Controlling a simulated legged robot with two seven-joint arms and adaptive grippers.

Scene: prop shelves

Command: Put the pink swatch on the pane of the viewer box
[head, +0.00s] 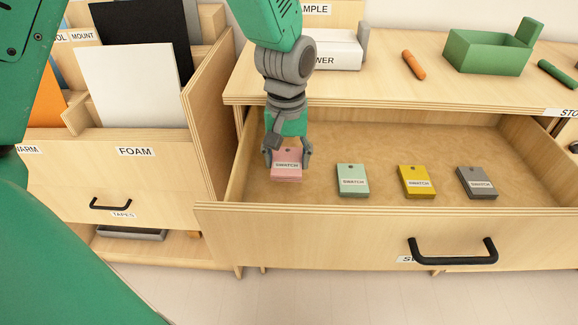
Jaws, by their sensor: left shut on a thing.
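The pink swatch (287,173) is in the left part of the open drawer, its label facing up. My left gripper (288,158) points down over it and is shut on it, one finger at each side. I cannot tell whether the swatch is clear of the drawer floor. The viewer box (335,50) is white and stands on the counter behind the drawer. Its label is partly hidden by my left arm, and only "WER" shows. My right gripper is not in view.
Green (352,181), yellow (417,182) and grey (477,183) swatches lie to the right in the drawer (330,222). An orange stick (413,65) and a green tray (487,54) are on the counter. A foam bin (135,170) stands at left.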

